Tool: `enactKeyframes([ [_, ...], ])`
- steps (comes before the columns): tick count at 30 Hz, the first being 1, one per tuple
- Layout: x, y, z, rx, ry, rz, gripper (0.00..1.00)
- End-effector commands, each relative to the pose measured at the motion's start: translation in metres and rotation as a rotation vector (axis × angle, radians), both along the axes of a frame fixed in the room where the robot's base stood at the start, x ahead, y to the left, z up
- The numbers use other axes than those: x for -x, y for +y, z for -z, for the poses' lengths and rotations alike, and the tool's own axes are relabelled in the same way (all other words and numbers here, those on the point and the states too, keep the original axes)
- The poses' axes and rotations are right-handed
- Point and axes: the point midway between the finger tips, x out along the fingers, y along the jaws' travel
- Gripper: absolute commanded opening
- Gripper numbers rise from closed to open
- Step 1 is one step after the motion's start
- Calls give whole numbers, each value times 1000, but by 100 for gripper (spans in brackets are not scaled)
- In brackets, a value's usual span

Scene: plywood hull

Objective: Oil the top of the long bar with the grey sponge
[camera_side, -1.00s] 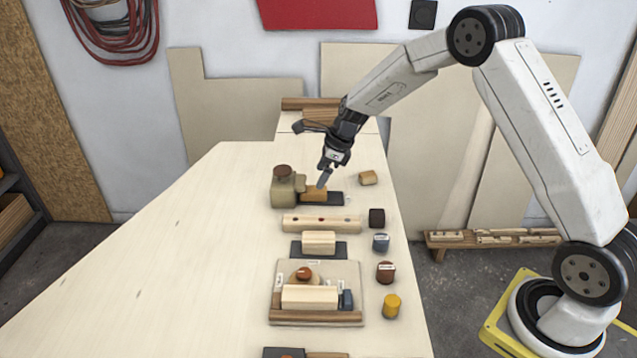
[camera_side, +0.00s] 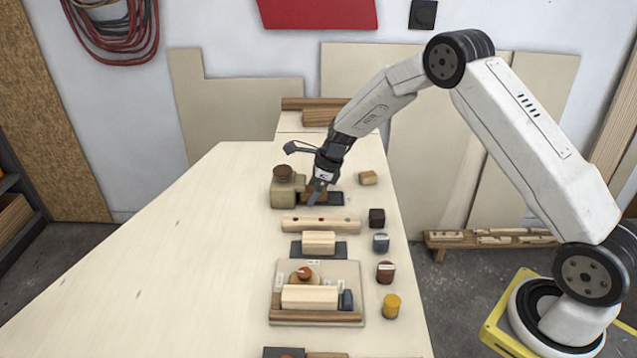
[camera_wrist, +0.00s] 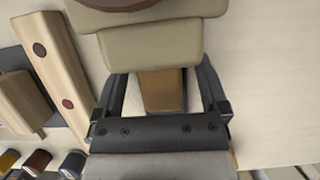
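My gripper (camera_side: 316,203) is low over the far end of the work row. In the wrist view its two fingers (camera_wrist: 162,95) stand apart on either side of a tan-brown block (camera_wrist: 163,88), with gaps visible. The block is mostly hidden in the side view. It sits beside an olive-beige stepped body (camera_side: 284,192) with a brown round top. A long pale bar (camera_side: 320,223) with dark and reddish spots on top lies just nearer; it also shows in the wrist view (camera_wrist: 58,75). No piece is clearly a grey sponge; a small slate-blue block (camera_side: 381,243) stands right of the row.
A dark block (camera_side: 377,218), a brown piece (camera_side: 385,272), a yellow cylinder (camera_side: 391,306) and a tan block (camera_side: 368,178) line the right edge. A pale block on a dark plate (camera_side: 319,242) and a loaded tray (camera_side: 353,275) are nearer. The table's left side is clear.

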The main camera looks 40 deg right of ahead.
Motion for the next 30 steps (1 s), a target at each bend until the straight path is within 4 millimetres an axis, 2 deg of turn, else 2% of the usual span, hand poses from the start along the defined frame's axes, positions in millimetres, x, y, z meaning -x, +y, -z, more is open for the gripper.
enactKeyframes([
  [1,0,0,0,0,0,0,75],
  [8,0,0,0,0,0,0,2],
  [17,3,-3,0,0,2,1,0],
  [30,20,-19,0,0,2,1,0],
])
